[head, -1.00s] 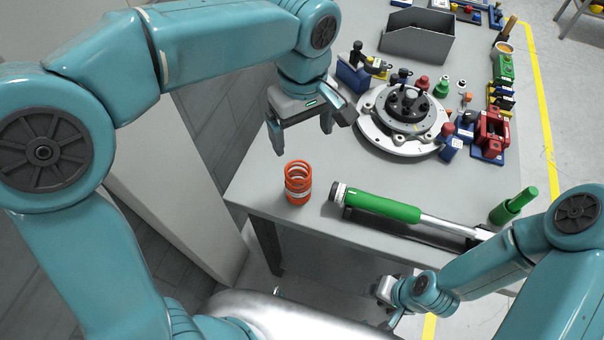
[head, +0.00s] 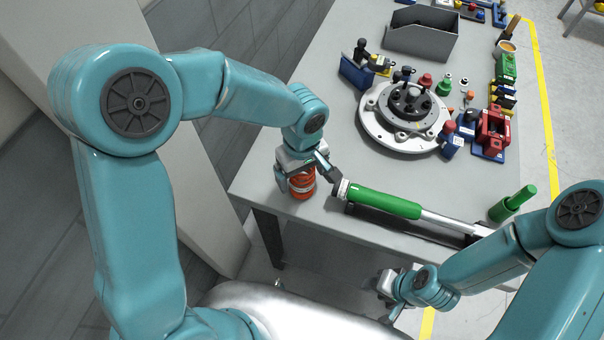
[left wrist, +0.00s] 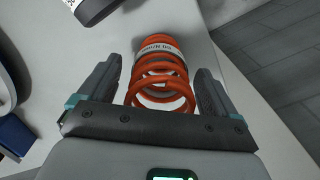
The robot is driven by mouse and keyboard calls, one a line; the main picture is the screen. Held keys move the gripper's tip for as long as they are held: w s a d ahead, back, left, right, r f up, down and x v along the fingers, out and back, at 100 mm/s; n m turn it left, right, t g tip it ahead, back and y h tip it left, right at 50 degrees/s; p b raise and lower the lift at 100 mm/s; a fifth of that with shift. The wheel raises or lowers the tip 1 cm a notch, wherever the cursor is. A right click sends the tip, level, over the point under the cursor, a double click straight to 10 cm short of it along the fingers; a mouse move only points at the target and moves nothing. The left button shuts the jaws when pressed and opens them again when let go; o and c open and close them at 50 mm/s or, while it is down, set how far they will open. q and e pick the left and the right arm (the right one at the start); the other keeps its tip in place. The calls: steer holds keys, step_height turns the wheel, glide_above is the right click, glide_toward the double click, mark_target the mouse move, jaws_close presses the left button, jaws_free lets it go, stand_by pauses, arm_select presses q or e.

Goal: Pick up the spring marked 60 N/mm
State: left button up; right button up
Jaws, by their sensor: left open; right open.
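The orange coil spring (head: 302,184) stands on the grey table near its front left corner. In the left wrist view the spring (left wrist: 160,75) has a white band with dark lettering that seems to read 60 N/mm. My left gripper (head: 306,178) is over the spring, with a finger on either side of it. The left wrist view shows both fingers of the gripper (left wrist: 158,92) apart, with gaps between them and the coils. My right gripper (head: 388,295) is open and empty, low in front of the table's front edge.
A green-handled tool (head: 385,202) lies just right of the spring, close to my left gripper. A round flanged fixture (head: 370,125) stands further back, with several small parts around it. A grey bin (head: 422,42) is at the back. Left of the spring is the table edge.

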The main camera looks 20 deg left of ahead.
arm_select(q)
steer(key=c, duration=1.4)
